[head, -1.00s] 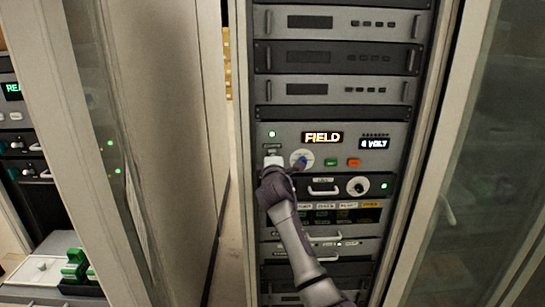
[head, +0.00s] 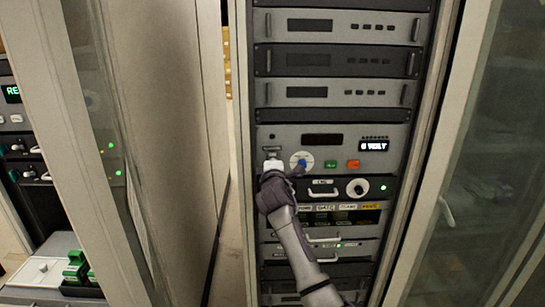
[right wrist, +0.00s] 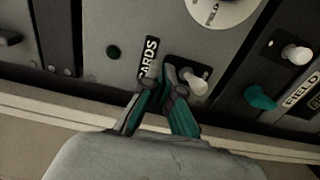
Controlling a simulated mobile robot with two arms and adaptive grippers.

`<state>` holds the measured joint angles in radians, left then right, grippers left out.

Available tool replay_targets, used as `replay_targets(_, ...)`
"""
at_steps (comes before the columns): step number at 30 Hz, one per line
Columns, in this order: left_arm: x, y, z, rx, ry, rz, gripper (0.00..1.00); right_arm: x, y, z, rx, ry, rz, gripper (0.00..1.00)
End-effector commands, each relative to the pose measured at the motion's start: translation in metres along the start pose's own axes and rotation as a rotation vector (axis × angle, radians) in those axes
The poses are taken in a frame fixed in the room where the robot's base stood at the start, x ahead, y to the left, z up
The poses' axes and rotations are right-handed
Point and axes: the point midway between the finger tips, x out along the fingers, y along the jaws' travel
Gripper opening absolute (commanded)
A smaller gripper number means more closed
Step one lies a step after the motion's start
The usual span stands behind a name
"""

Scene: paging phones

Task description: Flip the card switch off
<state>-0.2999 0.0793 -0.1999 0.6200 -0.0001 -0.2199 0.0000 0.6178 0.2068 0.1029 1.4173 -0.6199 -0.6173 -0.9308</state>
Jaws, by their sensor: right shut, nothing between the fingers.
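The card switch (right wrist: 197,84) is a pale toggle on a dark plate beside the CARDS label (right wrist: 149,58) in the right wrist view. My right gripper (right wrist: 168,82) is shut and empty, its fingertips right at the switch plate, next to the toggle. Whether they touch it I cannot tell. In the head view my right gripper (head: 272,174) is at the left of the grey panel (head: 338,141), largely covering the area below the switch. A round indicator (right wrist: 113,52) near the label is dark green and unlit. My left gripper is not in view.
A white dial (head: 301,161), a green button (head: 330,164) and a red button (head: 353,164) sit right of my gripper. An open glass door (head: 470,170) stands at the right.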

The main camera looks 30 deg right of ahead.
Motion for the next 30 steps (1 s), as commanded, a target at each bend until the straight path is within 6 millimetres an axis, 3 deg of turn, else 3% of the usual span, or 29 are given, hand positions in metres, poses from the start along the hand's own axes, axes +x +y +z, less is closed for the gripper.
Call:
replay_targets(18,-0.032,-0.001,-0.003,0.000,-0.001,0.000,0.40,-0.062,0.001,0.000,0.000,0.000,-0.002,0.00)
replay_targets(30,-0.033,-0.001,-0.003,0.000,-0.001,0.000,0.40,-0.069,0.000,0.000,0.001,0.000,-0.001,0.00)
